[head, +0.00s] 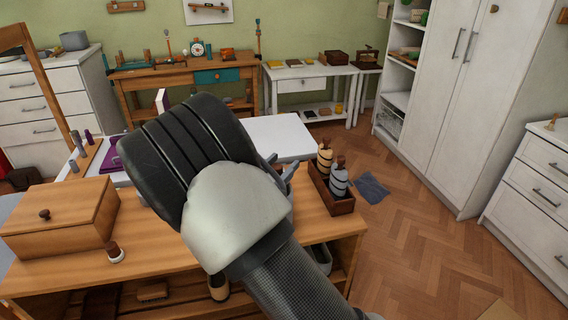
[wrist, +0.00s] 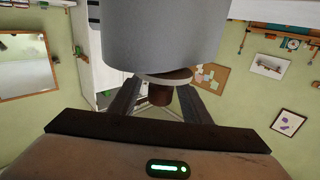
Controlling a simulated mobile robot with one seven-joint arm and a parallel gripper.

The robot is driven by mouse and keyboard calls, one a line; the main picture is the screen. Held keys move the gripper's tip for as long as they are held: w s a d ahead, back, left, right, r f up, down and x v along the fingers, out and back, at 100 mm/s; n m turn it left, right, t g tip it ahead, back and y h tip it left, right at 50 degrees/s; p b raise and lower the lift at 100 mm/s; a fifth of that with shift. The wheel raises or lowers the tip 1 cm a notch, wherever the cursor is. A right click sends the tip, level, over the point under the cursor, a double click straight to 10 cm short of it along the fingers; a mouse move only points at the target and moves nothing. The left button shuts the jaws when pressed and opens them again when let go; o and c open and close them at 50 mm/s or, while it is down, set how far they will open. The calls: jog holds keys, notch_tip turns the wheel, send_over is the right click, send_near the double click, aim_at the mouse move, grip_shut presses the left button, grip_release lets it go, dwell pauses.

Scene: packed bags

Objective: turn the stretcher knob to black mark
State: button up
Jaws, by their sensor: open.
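In the wrist view a large grey cylinder (wrist: 163,40) fills the top, with a pale disc (wrist: 168,76) below it in the picture. A brown knob (wrist: 160,95) shows at the disc. My gripper (wrist: 158,92) is open, with one dark finger on each side of the knob; I cannot tell whether they touch it. In the head view my arm hides most of my gripper (head: 280,168); only finger parts show past it. No black mark can be made out in either view.
A dark wooden crate (head: 320,192) to the right holds a tan bottle-like piece (head: 324,158) and a grey banded one (head: 339,183). A lidded wooden box (head: 62,218) and a small knobbed piece (head: 114,252) stand left on the wooden table (head: 150,262). A white board (head: 275,135) lies behind my arm.

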jog(key=shift+x, duration=0.9)
jog(key=shift+c, duration=0.4)
jog(key=c, duration=1)
jog(key=shift+o, duration=0.2)
